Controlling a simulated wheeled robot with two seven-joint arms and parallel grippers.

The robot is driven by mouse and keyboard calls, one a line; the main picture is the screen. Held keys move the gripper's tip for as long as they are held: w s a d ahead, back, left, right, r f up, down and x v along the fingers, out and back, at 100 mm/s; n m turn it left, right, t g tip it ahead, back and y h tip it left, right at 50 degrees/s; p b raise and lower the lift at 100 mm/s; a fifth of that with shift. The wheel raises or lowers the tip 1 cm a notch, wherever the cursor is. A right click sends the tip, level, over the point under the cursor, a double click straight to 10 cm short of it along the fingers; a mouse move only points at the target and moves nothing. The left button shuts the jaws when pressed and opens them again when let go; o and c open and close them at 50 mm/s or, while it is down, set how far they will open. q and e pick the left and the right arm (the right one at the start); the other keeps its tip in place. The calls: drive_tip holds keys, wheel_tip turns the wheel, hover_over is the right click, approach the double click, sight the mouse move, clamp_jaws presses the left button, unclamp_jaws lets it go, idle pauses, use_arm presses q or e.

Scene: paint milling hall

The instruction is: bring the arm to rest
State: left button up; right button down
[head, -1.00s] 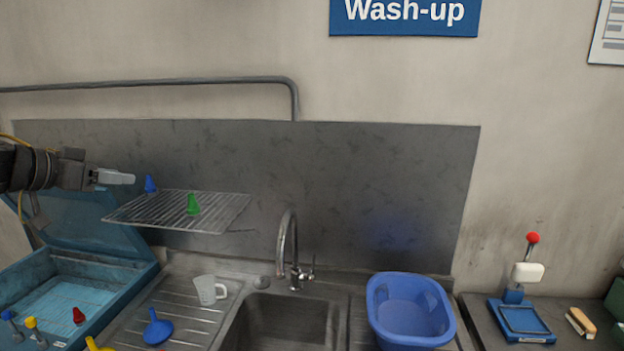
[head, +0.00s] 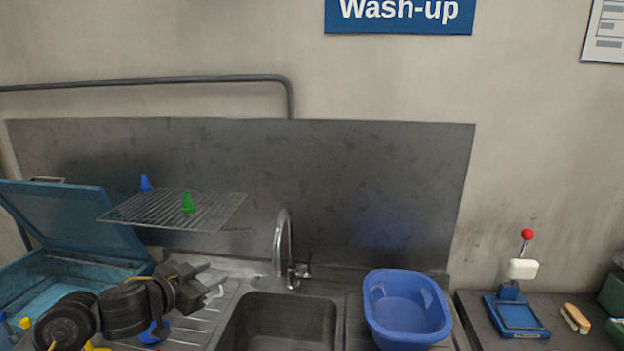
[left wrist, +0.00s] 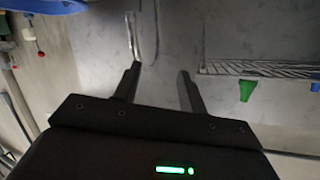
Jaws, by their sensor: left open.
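My left gripper (head: 215,276) is open and empty. In the head view it is above the draining board, left of the sink, with its arm coming in from the lower left. In the left wrist view the two fingers (left wrist: 158,88) stand apart with nothing between them. The arm partly hides a blue funnel (head: 150,333) and the front of the blue open-lidded box. My right gripper is not in view.
A wire rack (head: 165,209) on the wall holds a blue cone (head: 146,183) and a green cone (head: 188,203). The tap (head: 282,245) rises behind the sink (head: 280,325). A blue tub (head: 405,315) stands right of the sink. The lidded box (head: 70,222) is at left.

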use_arm(q)
drive_tip(key=s+d+f+n+g+y, duration=0.15)
drive_tip(key=s+f+n+y, duration=0.25)
drive_tip(key=s+f, duration=1.2)
drive_tip(key=s+a+f+n+g+y, duration=0.15)
drive_tip(key=s+f+g, duration=0.35)
drive_tip(key=s, duration=0.6)
drive_tip(key=s+a+f+n+g, duration=0.1)
drive_tip(key=s+a+f+g, duration=0.15)
drive_tip(key=s+f, duration=0.6)
drive_tip(key=s+f+g+b, duration=0.1)
drive_tip(key=s+f+b, duration=0.2)
drive_tip(key=f, duration=1.4)
drive_tip(key=s+f+g+b, duration=0.1)
drive_tip(key=s+f+b, duration=0.15)
drive_tip(key=f, duration=1.45)
drive_tip(key=s+a+f+g+b, duration=0.1)
drive_tip(key=s+f+b, duration=0.3)
drive_tip(key=s+f, duration=1.1)
drive_tip(key=shift+a+f+m, duration=0.35)
drive_tip(key=shift+a+f, duration=0.1)
drive_tip(key=shift+f, duration=0.45)
